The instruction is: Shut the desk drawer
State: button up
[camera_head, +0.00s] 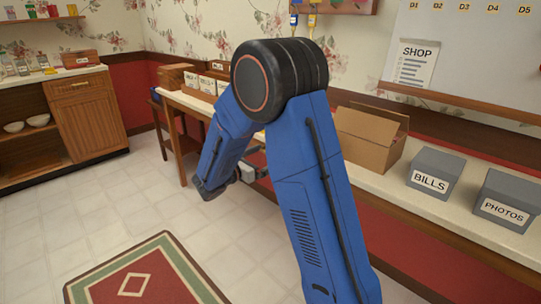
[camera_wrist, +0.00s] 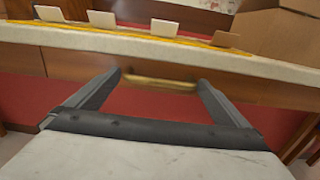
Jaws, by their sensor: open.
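The desk drawer's wooden front (camera_wrist: 85,66) shows in the wrist view, just under the pale desk top. Its brass-coloured bar handle (camera_wrist: 160,82) is near the middle of that view. My gripper (camera_wrist: 159,79) is open, one finger to each side of the handle in the picture. I cannot tell whether the fingers touch the drawer, nor how far it stands out from the desk. In the head view my gripper (camera_head: 256,172) is partly hidden by my blue arm, beside the desk front. The arm hides most of the drawer there.
The desk top (camera_head: 396,188) carries an open cardboard box (camera_head: 368,139), a grey BILLS box (camera_head: 436,172) and a grey PHOTOS box (camera_head: 507,200). Several pale cards stand on the desk in the wrist view. A rug (camera_head: 150,278) lies on the open tiled floor. A cabinet (camera_head: 88,117) stands at the left.

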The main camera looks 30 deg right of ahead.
jog(key=v, duration=1.5)
jog(key=shift+a, duration=0.1)
jog(key=s+d+r+m+g+y, duration=0.1)
jog(key=s+d+m+g+y, duration=0.35)
jog(key=s, duration=0.55)
jog(key=s+d+r+m+g+y, duration=0.1)
jog(key=s+d+m+g+y, duration=0.15)
jog(key=s+d+m, duration=0.55)
jog(key=s+a+m+t+y, duration=0.3)
jog(key=s+a+m+y, duration=0.1)
jog(key=s, duration=0.4)
jog(key=s+a+m+t+y, duration=0.3)
jog(key=s+a+m+y, duration=0.1)
jog(key=s, duration=0.4)
jog(key=shift+s+a+m+y, duration=0.25)
jog(key=shift+m+y, duration=0.3)
jog(key=shift+y, duration=0.55)
